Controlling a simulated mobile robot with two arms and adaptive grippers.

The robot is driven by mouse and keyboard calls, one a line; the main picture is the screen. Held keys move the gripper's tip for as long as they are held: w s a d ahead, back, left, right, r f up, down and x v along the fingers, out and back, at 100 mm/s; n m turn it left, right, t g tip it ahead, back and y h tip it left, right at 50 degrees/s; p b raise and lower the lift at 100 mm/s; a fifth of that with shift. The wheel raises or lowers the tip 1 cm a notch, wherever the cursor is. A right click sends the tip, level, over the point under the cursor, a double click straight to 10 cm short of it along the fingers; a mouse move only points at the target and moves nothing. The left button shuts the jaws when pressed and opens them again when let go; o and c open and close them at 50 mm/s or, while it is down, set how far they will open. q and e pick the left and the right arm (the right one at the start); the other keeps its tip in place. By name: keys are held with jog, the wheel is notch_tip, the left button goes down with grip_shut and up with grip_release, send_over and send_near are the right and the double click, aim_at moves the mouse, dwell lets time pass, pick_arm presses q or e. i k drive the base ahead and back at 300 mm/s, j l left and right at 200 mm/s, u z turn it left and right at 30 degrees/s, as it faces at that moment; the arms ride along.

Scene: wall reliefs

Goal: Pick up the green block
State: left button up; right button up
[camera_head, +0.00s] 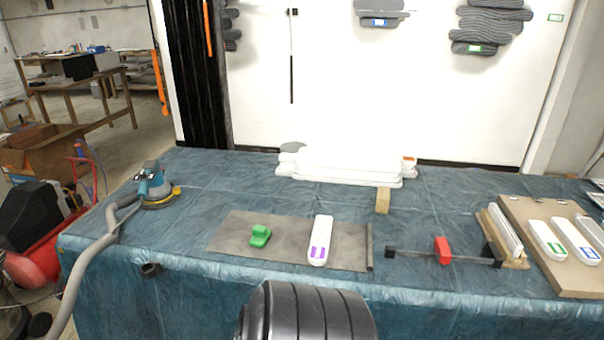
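A small green block (260,236) lies on the left part of a flat grey mat (222,238) on the blue-covered table. A white elongated piece with a purple label (321,240) lies to its right on the same mat, apart from it. A dark ribbed rounded part, likely of my own body, shows at the bottom middle, in front of the table edge. Neither of my grippers shows in this view.
A sander (153,187) with a grey hose stands at the table's left. White stacked pieces (345,165) lie at the back. A clamp with a red part (442,250) lies right of the mat. A brown board (582,278) with white pieces is far right.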

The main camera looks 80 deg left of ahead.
aim_at(260, 233)
jog(key=j+u, duration=0.15)
jog(key=u, duration=2.85)
jog(key=i+j+z, duration=0.1)
jog(key=i+j, duration=0.2)
jog(key=i, duration=0.2)
